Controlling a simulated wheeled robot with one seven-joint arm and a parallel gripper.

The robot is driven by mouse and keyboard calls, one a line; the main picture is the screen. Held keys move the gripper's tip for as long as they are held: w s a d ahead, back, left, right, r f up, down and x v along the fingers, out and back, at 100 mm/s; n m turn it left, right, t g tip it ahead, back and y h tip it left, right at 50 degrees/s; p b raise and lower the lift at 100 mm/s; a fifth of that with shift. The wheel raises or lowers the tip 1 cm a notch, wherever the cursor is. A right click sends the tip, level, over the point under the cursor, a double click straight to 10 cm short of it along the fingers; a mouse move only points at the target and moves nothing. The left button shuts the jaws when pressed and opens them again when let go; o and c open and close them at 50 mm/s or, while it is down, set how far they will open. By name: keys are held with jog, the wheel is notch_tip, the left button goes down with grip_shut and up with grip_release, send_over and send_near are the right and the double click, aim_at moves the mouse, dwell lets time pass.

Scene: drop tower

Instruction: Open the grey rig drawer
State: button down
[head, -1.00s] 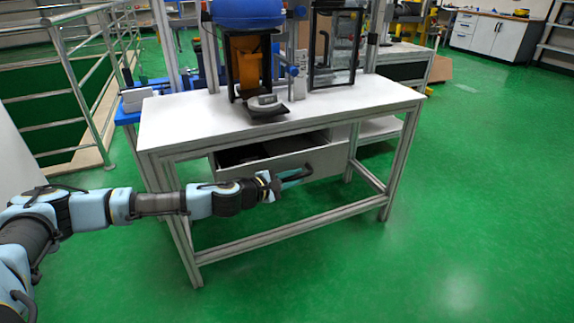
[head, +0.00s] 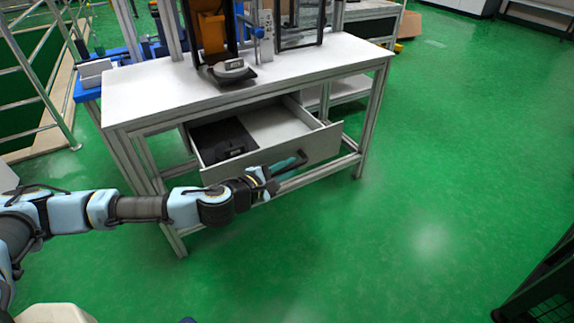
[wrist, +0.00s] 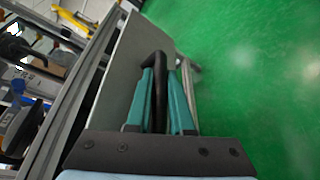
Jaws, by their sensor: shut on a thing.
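The grey rig drawer (head: 318,147) is under the white-topped table and stands well out from it, with its inside in view. A black case or box (head: 222,141) lies in its left part, and the rest of the drawer floor in view looks bare. The drawer front also shows in the wrist view (wrist: 122,75). My gripper (head: 293,163) is at the drawer front, its teal fingers shut on the black handle (wrist: 158,62). In the wrist view the handle bar passes between the fingers.
The white table (head: 150,90) carries a rig with an orange part (head: 209,35) and a small grey device (head: 229,70). A metal railing (head: 42,75) stands at the left. Green floor (head: 430,170) is clear to the right. A dark mesh object (head: 545,290) is at the lower right.

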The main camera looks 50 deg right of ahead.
jog(key=shift+f, duration=0.1)
jog(key=c, duration=0.8)
grip_release()
jog(key=v, duration=1)
jog(key=shift+a, duration=0.35)
